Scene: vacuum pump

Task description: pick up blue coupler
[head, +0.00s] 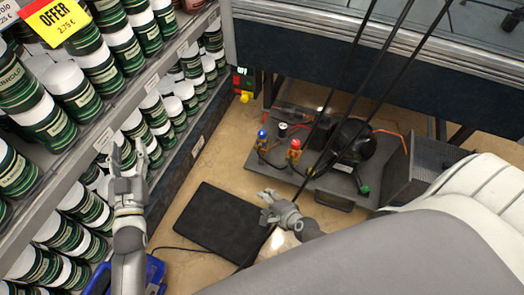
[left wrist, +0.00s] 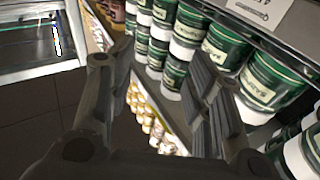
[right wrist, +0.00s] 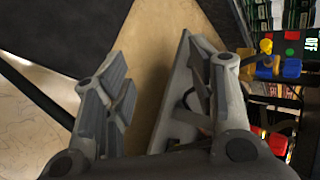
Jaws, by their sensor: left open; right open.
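The blue coupler (head: 262,135) stands on a yellow fitting at the left of the grey pump board (head: 334,198) on the floor. A red coupler (head: 296,144) is to its right. In the right wrist view a blue part (right wrist: 291,67) above yellow shows at the right edge, beyond the finger; a red part (right wrist: 277,143) is lower. My right gripper (head: 267,207) is open and empty, in front of the board and apart from the blue coupler. It also shows in the right wrist view (right wrist: 155,85). My left gripper (head: 128,150) is open and empty beside the shelves.
Shelves of green and white jars (head: 65,85) line the left. A black flat panel (head: 212,222) lies on the floor. A box with an OFF display (head: 243,83) stands behind the board. A black pump (head: 352,142) and dark cables crossing the view are near the couplers.

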